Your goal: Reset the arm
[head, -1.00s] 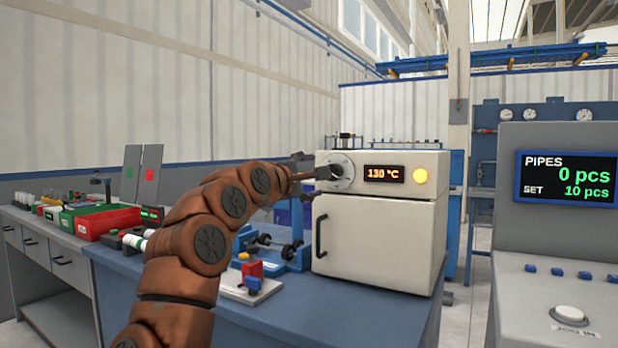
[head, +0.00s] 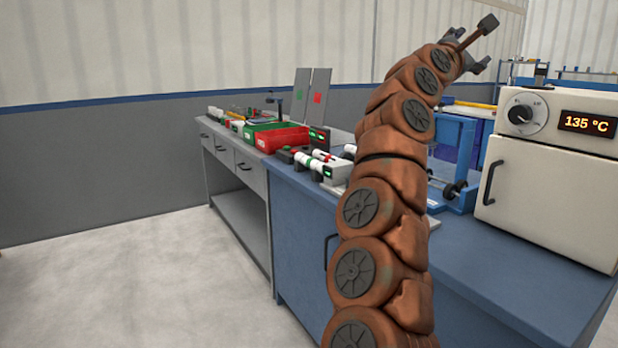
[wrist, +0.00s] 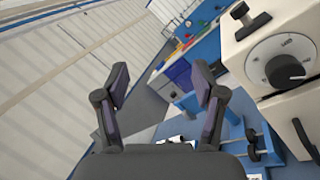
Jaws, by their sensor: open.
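My gripper (head: 480,48) is at the top of my raised brown arm in the head view, in the air left of and above the white oven (head: 553,165). In the wrist view my gripper (wrist: 160,88) has its two dark fingers spread with nothing between them. The oven's dial (head: 520,114) shows in the head view, and its display (head: 587,123) reads 135 °C. The dial is also near the right edge in the wrist view (wrist: 283,62), apart from the fingers. The oven door is shut.
The blue bench (head: 300,215) carries the oven, a blue fixture (head: 455,180) partly behind my arm, and a white device with pipes (head: 318,165). Open floor (head: 120,290) lies at left.

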